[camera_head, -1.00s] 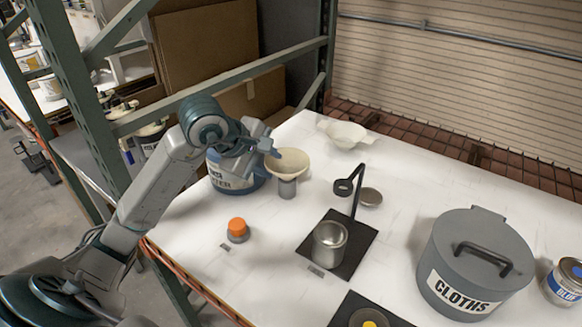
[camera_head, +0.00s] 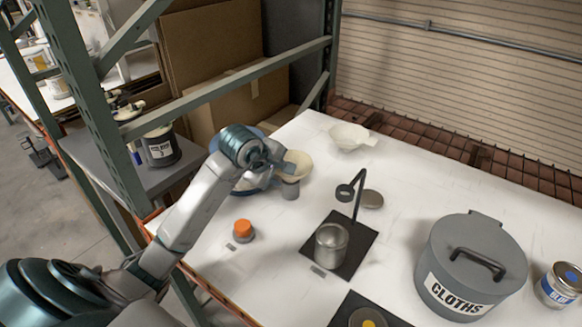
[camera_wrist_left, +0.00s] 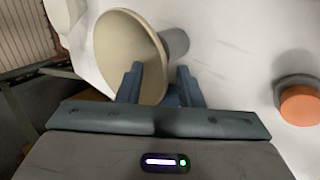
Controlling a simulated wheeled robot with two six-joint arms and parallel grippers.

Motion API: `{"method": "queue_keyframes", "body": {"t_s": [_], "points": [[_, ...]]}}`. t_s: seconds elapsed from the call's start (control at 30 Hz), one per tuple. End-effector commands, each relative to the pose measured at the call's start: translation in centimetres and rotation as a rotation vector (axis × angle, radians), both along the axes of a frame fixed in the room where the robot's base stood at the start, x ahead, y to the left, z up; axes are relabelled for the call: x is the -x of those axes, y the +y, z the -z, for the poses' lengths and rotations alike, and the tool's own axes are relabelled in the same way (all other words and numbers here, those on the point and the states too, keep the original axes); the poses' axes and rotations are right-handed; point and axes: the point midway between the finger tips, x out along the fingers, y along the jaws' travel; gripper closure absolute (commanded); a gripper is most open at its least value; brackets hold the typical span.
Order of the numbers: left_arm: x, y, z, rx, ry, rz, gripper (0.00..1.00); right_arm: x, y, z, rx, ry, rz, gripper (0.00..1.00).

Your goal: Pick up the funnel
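The cream funnel (camera_head: 299,165) sits with its wide mouth up on a small grey metal cylinder (camera_head: 290,189) near the table's left back edge. In the left wrist view the funnel (camera_wrist_left: 128,50) fills the upper middle, with the cylinder (camera_wrist_left: 176,42) beside it. My left gripper (camera_head: 279,165) is at the funnel's left side. In the wrist view its two fingers (camera_wrist_left: 160,84) are apart, and the near edge of the funnel's rim lies at the gap between them. Whether a finger touches the rim cannot be told. My right gripper is not in view.
A blue container (camera_head: 262,177) stands behind my left gripper, mostly hidden. A green shelf post (camera_head: 85,100) rises at left.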

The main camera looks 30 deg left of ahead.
Motion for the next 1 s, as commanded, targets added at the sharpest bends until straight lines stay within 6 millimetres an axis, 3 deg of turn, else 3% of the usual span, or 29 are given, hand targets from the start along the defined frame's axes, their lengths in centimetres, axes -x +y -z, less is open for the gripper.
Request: {"method": "queue_keyframes", "body": {"t_s": [0.33, 0.5, 1.0], "points": [[-0.6, -0.05, 0.92, -0.001, 0.0, 0.0, 0.67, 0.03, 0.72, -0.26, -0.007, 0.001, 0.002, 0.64], [-0.59, -0.05, 0.9, -0.001, 0.0, 0.001, 1.0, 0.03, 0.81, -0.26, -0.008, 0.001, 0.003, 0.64], [-0.62, -0.04, 0.23, -0.002, -0.001, 0.001, 1.0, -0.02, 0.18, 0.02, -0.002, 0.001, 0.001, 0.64]]}}
